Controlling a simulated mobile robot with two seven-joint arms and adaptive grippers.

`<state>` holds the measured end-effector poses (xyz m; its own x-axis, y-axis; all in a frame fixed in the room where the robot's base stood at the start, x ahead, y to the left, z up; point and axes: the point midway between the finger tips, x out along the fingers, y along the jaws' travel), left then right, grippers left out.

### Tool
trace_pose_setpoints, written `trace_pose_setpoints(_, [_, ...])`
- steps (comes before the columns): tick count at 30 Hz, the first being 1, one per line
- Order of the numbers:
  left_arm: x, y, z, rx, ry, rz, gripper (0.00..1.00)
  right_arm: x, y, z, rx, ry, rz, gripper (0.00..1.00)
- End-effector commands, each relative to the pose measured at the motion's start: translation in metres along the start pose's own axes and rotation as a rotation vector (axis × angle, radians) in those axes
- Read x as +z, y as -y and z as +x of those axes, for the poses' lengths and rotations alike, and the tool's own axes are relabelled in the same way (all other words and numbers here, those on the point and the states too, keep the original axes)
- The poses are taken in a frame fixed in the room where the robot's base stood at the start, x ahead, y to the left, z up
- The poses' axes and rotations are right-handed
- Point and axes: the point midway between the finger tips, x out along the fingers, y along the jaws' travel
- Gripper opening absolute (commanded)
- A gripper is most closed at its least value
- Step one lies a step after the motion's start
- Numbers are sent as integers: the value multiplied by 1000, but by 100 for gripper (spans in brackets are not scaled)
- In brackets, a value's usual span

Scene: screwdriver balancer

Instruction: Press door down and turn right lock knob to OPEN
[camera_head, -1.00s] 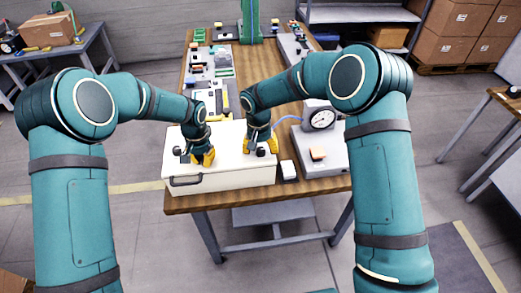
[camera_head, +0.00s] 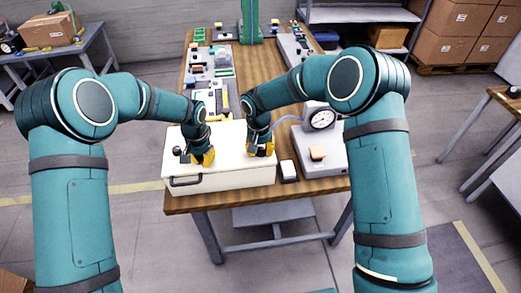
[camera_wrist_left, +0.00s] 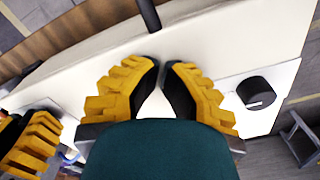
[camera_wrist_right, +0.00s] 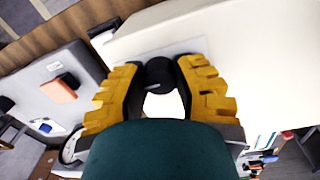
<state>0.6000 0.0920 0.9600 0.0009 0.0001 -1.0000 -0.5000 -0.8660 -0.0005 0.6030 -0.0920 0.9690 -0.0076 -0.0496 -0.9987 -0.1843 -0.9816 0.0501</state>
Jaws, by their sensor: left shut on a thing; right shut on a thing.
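The white box with its door on top (camera_head: 230,170) sits at the table's near end, its dark handle (camera_head: 186,181) on the front. The left lock knob (camera_head: 178,151), black with a white mark, also shows in the left wrist view (camera_wrist_left: 256,93).
A grey panel with an orange block (camera_head: 318,154) and a round gauge (camera_head: 321,118) stand right of the box. Several parts and trays lie farther back on the wooden table (camera_head: 325,185).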

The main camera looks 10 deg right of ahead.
Motion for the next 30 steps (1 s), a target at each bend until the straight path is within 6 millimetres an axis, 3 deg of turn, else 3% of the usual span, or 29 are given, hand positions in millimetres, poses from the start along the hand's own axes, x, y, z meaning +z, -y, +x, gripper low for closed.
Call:
trace_pose_setpoints(11, [2, 0, 2, 1, 5, 0, 0, 2, 0, 1, 0, -5, -183, 0])
trace_pose_setpoints(30, [1, 0, 2, 1, 5, 0, 0, 2, -2, 2, -3, -33, -783, 0])
